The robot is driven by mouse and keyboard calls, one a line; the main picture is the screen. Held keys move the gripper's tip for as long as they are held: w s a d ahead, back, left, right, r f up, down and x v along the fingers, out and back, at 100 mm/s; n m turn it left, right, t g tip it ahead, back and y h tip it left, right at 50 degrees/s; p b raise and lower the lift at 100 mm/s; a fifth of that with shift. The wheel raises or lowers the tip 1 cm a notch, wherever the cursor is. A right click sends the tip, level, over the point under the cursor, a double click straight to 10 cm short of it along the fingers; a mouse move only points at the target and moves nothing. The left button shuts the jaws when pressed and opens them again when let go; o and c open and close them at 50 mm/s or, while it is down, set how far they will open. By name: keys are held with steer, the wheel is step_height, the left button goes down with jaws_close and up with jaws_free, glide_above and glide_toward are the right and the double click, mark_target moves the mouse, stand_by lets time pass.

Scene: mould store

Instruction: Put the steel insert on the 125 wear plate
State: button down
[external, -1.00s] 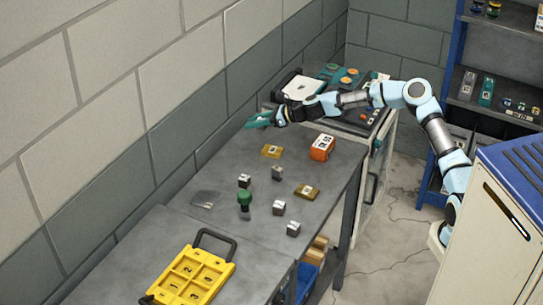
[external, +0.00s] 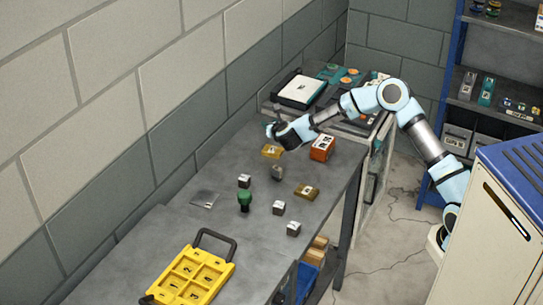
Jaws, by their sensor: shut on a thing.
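My gripper (external: 271,131) is at the far part of the grey bench, above and just behind a yellow plate (external: 271,152). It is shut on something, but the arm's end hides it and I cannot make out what. A small grey steel block (external: 277,173) stands on the bench in front of that plate. More small steel blocks stand nearer, at the left (external: 244,181), in the middle (external: 279,208) and at the front (external: 293,229). A brown-yellow plate (external: 307,191) lies at the right and a flat grey plate (external: 205,199) at the left. Their labels are too small to read.
An orange box (external: 322,147) stands right of my gripper. A green-topped stamp-like thing (external: 244,201) stands mid-bench. A yellow compartment tray (external: 187,277) lies at the near end. A white-topped tray (external: 301,91) stands behind. The wall bounds the bench on the left.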

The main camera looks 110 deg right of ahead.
steer(key=shift+f+p, duration=0.75)
steer(key=shift+f, duration=2.65)
steer(key=shift+f, duration=0.15)
steer(key=shift+c, duration=2.4)
jaws_free()
steer(key=shift+r, duration=0.25)
steer(key=b+v, duration=0.4)
steer(key=v, duration=0.8)
steer(key=shift+f, duration=0.2)
